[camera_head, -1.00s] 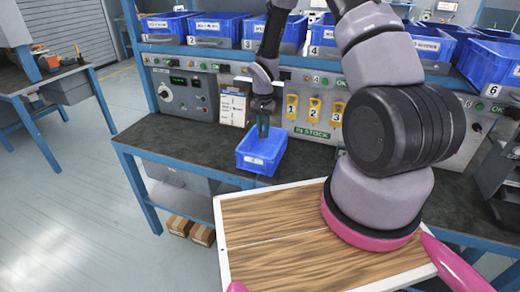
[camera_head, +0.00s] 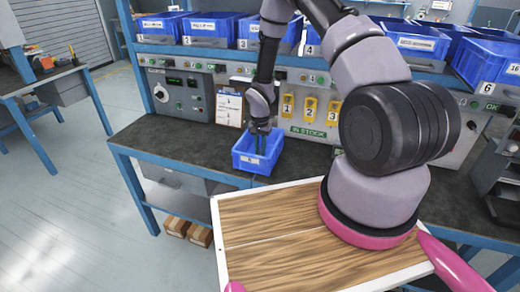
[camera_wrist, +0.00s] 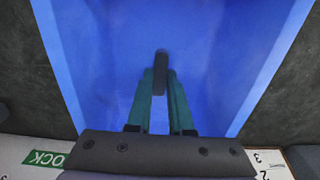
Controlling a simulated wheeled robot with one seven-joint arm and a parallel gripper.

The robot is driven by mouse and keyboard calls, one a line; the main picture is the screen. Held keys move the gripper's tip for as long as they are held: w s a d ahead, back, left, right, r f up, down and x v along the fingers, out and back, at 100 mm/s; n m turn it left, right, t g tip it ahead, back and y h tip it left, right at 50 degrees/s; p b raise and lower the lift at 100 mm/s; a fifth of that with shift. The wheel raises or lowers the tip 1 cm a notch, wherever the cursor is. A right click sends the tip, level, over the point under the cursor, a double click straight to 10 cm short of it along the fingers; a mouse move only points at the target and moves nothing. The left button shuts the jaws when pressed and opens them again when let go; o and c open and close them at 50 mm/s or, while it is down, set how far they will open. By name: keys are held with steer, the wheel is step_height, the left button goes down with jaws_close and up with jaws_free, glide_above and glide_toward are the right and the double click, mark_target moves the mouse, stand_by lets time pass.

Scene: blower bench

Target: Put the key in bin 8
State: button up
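My gripper (camera_head: 260,146) points down into a small blue bin (camera_head: 248,163) on the bench top. In the wrist view its two teal fingers (camera_wrist: 161,78) are inside the blue walls of the bin (camera_wrist: 75,60). The fingers are close together at the tips, on both sides of a small dark grey piece (camera_wrist: 161,62). This piece looks like the key, seen end-on, but its full shape is hidden. The number on the bench bin's label cannot be read. No bin marked 8 can be made out.
A shelf of blue bins (camera_head: 205,27) with numbered labels runs above the control panel (camera_head: 185,92). Yellow tags (camera_head: 287,105) numbered 1 to 3 hang behind the bench bin. A clipboard (camera_head: 229,107) stands behind it. The dark bench top (camera_head: 175,140) is clear to the left.

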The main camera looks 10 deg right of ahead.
steer(key=o, duration=0.4)
steer(key=shift+r, duration=0.1)
step_height(320, 180, up, 13)
step_height(320, 180, up, 13)
steer(key=t, duration=0.1)
glide_above(260, 152)
steer(key=s+d, duration=0.1)
steer(key=d, duration=0.1)
steer(key=s+d+r+t, duration=0.2)
steer(key=s+r, duration=0.3)
steer(key=r, duration=0.7)
steer(key=s+r+n+t, duration=0.1)
steer(key=s+r, duration=0.4)
steer(key=s, duration=0.1)
steer(key=s+r+t+y, duration=0.1)
steer(key=s+r, duration=0.4)
steer(key=s, duration=0.2)
steer(key=s+r+n+t+y, duration=0.1)
steer(key=s+r+t, duration=0.1)
steer(key=s+r, duration=0.2)
steer(key=shift+s+d+r+n, duration=0.1)
steer(key=shift+s+r+n, duration=0.1)
steer(key=shift+s, duration=0.5)
steer(key=shift+s+d+r+n, duration=0.1)
steer(key=shift+s+r, duration=0.1)
steer(key=shift+s, duration=0.45)
